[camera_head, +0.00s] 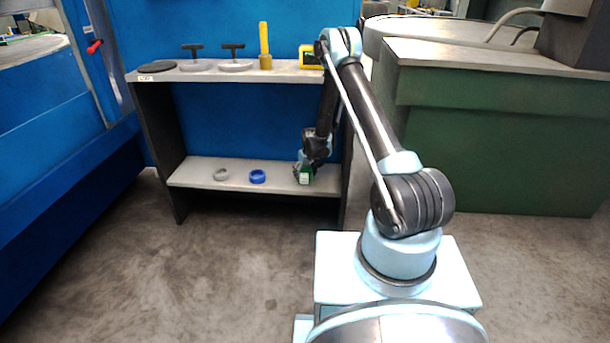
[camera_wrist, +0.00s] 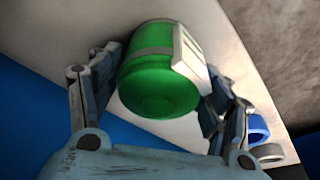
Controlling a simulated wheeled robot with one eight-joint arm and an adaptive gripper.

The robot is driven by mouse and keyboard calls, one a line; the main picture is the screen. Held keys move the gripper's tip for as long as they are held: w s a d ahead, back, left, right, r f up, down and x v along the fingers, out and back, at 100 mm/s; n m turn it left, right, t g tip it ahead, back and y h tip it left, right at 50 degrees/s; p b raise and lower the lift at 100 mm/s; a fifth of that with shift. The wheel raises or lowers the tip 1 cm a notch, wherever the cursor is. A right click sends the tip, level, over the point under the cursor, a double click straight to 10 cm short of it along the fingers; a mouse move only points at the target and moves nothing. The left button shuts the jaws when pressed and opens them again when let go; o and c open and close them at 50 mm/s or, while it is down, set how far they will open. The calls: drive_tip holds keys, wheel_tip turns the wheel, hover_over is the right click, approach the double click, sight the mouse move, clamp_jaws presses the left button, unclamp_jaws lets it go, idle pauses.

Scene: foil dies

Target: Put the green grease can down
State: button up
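The green grease can (camera_wrist: 158,85) lies between the two fingers of my gripper (camera_wrist: 160,82) in the wrist view. It has a grey band and a pale label on its right side. Both fingers appear to press on its sides, so my gripper is shut on it. In the head view the can (camera_head: 305,174) is small and partly hidden under my gripper (camera_head: 306,166), at the right part of the lower shelf (camera_head: 205,178). I cannot tell whether its base touches the shelf.
A blue ring (camera_head: 257,176) and a grey ring (camera_head: 221,174) lie on the lower shelf, left of the can. The upper shelf (camera_head: 285,74) holds a dark disc, two T-handled dies, a yellow post and a yellow item (camera_head: 310,57). A green cabinet (camera_head: 500,140) stands to the right.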

drive_tip(key=shift+r, duration=0.1)
idle(0.3)
drive_tip(key=v, duration=1.2)
idle(0.3)
